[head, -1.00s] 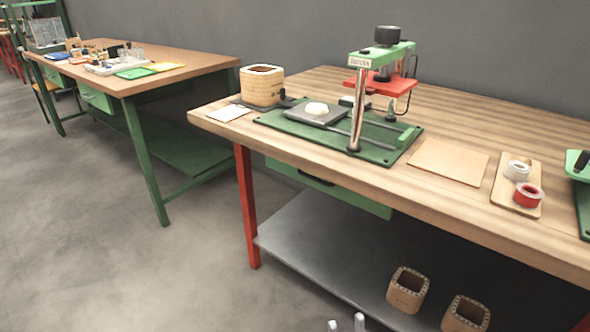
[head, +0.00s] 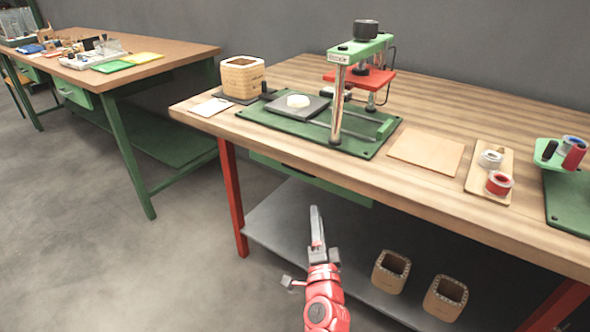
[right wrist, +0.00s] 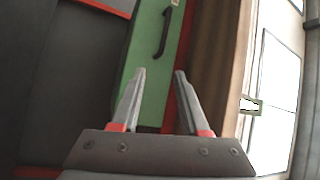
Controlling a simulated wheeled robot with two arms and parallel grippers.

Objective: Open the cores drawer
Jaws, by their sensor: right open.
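A green drawer (head: 310,179) hangs under the near wooden workbench in the head view, its front mostly shaded below the tabletop edge. It looks shut. In the right wrist view the green drawer front (right wrist: 152,75) shows a dark bar handle (right wrist: 164,34) and a small pale label, too small to read. My right gripper (head: 317,222) is in front of the bench, below the drawer in the head picture. In the right wrist view its two fingers (right wrist: 160,80) are apart and empty, with the handle beyond their tips, not touching it. My left gripper is not in view.
The wooden bench top (head: 430,115) carries a green press (head: 340,95), a wooden coil former (head: 242,77) and tape rolls. A grey lower shelf (head: 290,218) holds two wooden formers. A second bench (head: 150,60) stands left. The floor between is clear.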

